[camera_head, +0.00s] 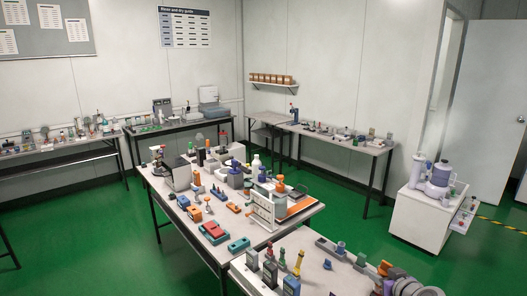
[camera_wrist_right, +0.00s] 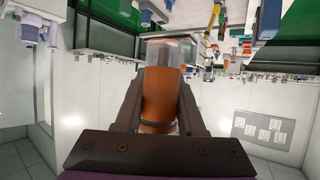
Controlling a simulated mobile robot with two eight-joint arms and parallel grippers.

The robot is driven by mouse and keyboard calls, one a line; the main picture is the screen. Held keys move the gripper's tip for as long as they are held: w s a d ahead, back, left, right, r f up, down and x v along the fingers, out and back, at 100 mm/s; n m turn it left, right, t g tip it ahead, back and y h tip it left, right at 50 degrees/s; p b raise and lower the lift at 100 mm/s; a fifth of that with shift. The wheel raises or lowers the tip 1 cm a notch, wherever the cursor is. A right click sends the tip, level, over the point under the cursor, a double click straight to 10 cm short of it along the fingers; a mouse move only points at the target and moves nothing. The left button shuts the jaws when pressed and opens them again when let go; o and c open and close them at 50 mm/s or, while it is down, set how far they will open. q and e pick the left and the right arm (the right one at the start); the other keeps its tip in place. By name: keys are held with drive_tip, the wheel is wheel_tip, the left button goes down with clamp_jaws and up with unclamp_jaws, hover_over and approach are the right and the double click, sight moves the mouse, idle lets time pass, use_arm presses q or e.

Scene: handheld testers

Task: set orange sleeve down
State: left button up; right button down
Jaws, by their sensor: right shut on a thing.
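The orange sleeve (camera_wrist_right: 157,105) is a smooth orange cylinder between the two dark fingers of my right gripper (camera_wrist_right: 158,92) in the right wrist view. The fingers are shut on it, one on each side. A clear-grey piece (camera_wrist_right: 164,52) shows at its far end; I cannot tell if it is part of the sleeve. In the head view a small orange patch (camera_head: 384,268) shows at the lower right beside my grey arm parts, and it seems to be the held sleeve. Most of that gripper is hard to make out there. My left gripper is not in view.
The near bench (camera_head: 312,284) carries grey testers, a yellow-topped piece (camera_head: 298,262) and small blue and green parts. The middle table (camera_head: 217,251) is crowded with orange, red and teal testers. A white cabinet (camera_head: 418,222) stands at right. Some bare bench shows between the near items.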

drive_tip(key=s+a+f, duration=0.3)
drive_tip(key=a+f, duration=0.3)
drive_tip(key=a, duration=0.1)
drive_tip(key=s+a+f+m+h+p, duration=0.1)
drive_tip(key=s+a+f, duration=0.1)
drive_tip(key=a+f, duration=0.5)
drive_tip(key=shift+s+a+f+p, duration=0.2)
drive_tip(key=shift+s+f+p, duration=0.1)
drive_tip(key=shift+s, duration=0.1)
drive_tip(key=shift+s, duration=0.25)
